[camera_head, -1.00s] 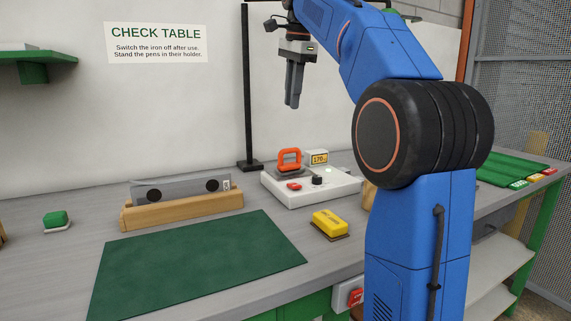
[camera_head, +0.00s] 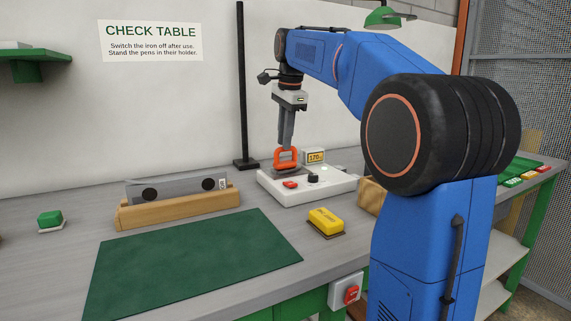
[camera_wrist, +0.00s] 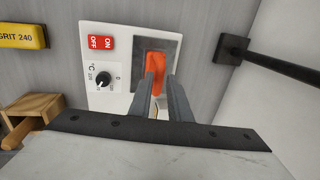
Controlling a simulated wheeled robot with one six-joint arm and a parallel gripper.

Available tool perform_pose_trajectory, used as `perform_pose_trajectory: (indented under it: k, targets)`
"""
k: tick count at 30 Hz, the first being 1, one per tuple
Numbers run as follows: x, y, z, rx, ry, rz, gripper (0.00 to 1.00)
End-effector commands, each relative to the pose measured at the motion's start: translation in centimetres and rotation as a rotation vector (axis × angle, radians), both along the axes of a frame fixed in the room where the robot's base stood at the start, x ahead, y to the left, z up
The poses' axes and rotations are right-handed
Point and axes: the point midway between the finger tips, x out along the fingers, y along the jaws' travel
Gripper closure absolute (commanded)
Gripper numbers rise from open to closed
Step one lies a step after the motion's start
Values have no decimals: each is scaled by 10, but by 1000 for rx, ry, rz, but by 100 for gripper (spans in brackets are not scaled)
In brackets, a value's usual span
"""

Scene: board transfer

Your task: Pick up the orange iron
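The orange iron (camera_head: 285,160) stands upright on the metal plate of a white station (camera_head: 338,187), with its loop handle on top. It also shows in the wrist view (camera_wrist: 156,62). My gripper (camera_head: 285,147) points straight down at the top of the handle. In the wrist view my gripper's fingers (camera_wrist: 161,84) are apart, with the orange handle between or just beyond their tips. No clear contact on both sides shows. The lower part of the handle is partly hidden by the fingers in the wrist view.
A yellow grit block (camera_head: 326,221) lies in front. The green mat (camera_head: 190,262) is bare.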

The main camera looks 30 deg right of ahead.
Motion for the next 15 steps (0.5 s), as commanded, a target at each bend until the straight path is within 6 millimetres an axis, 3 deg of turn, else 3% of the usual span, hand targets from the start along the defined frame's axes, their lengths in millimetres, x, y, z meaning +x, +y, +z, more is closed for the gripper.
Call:
perform_pose_trajectory:
  k: [7, 15]
  targets:
    - [5, -5, -33, 1, 2, 0, 83]
    - [7, -5, -43, 0, 0, 0, 83]
